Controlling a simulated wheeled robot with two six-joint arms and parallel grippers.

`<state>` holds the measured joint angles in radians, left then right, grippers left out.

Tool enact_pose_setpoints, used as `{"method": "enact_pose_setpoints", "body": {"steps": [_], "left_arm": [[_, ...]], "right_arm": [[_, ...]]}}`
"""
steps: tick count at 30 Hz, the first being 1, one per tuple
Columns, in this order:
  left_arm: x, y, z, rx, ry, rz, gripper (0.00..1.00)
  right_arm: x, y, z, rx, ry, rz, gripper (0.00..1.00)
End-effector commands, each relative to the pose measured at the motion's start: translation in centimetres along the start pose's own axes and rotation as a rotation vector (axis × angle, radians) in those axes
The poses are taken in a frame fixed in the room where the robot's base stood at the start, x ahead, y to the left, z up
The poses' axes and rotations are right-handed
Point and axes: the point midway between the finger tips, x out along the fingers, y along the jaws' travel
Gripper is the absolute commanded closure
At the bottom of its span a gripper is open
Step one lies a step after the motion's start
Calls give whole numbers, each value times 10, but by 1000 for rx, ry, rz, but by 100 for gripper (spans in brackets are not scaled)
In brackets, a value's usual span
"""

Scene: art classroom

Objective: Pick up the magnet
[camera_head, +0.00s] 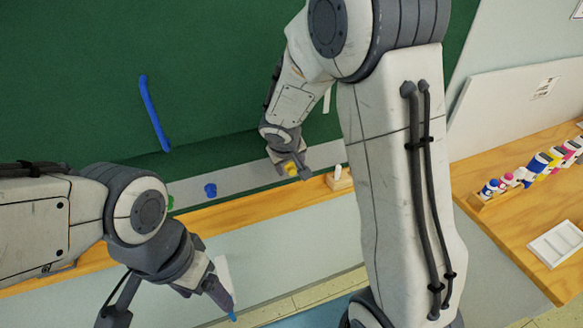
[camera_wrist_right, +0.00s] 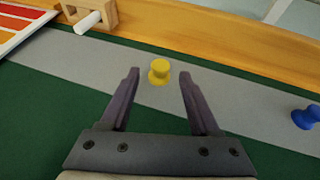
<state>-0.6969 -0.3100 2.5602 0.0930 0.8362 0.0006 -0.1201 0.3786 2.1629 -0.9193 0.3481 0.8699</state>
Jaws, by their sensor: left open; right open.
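A yellow magnet (camera_wrist_right: 159,72) sits on the grey strip of the green board, in the right wrist view between and just beyond the fingertips of my right gripper (camera_wrist_right: 158,78). The gripper is open and does not touch it. In the head view the yellow magnet (camera_head: 290,168) shows beside my right gripper (camera_head: 298,172), partly covered by it. A blue magnet (camera_wrist_right: 306,116) is on the same strip to the right; it also shows in the head view (camera_head: 210,190). My left gripper (camera_head: 228,295) is open at the lower left, away from the board.
A wooden ledge (camera_head: 250,208) runs along the board's lower edge. A wooden holder (camera_wrist_right: 97,16) with a white stick stands on it. A blue stroke (camera_head: 154,112) is on the board. A table (camera_head: 510,218) with paint bottles and a white tray (camera_head: 556,243) is at the right.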

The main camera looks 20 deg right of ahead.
Motion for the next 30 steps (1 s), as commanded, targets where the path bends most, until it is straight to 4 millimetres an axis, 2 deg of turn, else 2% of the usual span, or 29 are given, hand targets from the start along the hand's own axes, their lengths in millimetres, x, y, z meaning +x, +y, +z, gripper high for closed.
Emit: {"method": "enact_pose_setpoints", "body": {"steps": [1,5,13,17,18,30], "left_arm": [[1,0,0,0,0,0,23],[3,0,0,0,0,0,23],[3,0,0,0,0,0,23],[3,0,0,0,0,0,23],[3,0,0,0,0,0,23],[4,0,0,0,0,0,23]], "right_arm": [[9,0,1,0,-3,0,37],[21,0,0,-1,-1,0,37],[23,0,0,0,1,-1,37],[23,0,0,-1,1,-1,87],[23,0,0,0,1,-1,94],[18,-1,1,-1,2,0,94]]}}
